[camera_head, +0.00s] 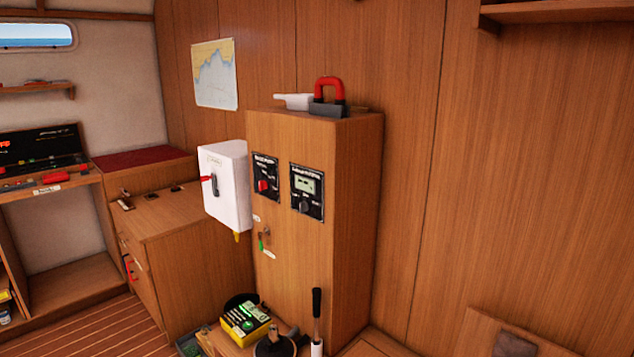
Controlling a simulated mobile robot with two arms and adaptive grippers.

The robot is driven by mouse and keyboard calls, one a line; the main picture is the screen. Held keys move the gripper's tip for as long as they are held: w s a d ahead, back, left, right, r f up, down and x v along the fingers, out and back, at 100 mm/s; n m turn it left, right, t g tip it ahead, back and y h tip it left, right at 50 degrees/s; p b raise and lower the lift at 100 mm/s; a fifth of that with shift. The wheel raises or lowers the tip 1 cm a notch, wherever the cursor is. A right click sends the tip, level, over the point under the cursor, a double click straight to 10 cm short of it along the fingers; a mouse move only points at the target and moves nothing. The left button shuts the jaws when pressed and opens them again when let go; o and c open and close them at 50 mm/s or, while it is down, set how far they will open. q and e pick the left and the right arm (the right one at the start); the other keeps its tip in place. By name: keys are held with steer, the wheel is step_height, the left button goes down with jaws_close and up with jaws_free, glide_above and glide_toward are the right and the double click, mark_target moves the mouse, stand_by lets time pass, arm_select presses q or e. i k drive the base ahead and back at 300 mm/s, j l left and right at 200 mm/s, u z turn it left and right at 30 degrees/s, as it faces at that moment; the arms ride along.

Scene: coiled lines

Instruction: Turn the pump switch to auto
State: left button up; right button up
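A wooden cabinet (315,250) stands against the panelled wall in the middle of the view. Its front carries a small black panel with a red knob (263,186). To the right of it is a second black panel with a pale display (306,184) and a dark knob (304,207). The lettering on both panels is too small to read surely, so I cannot tell which is the pump switch or where its knob points. Neither of my grippers is in view.
A white box (226,188) with a red lever juts out left of the panels. A small key-like fitting (265,233) with a green tag sits below. A yellow device (246,322) and a black-handled lever (317,310) stand in front. A red-handled object (329,95) lies on top.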

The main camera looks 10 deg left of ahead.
mark_target(263, 184)
steer(key=i+j+z, duration=0.1)
steer(key=j, duration=0.4)
steer(key=i+j+z, duration=0.1)
steer(key=i+j, duration=0.15)
steer(key=j, duration=0.3)
steer(key=i+j+z, duration=0.1)
steer(key=j, duration=0.4)
steer(key=i+j+z, duration=0.1)
steer(key=j, duration=0.45)
steer(key=i+j+z, duration=0.1)
steer(key=j, duration=0.5)
steer(key=i+j+z, duration=0.1)
steer(key=j, duration=0.45)
steer(key=i, duration=0.1)
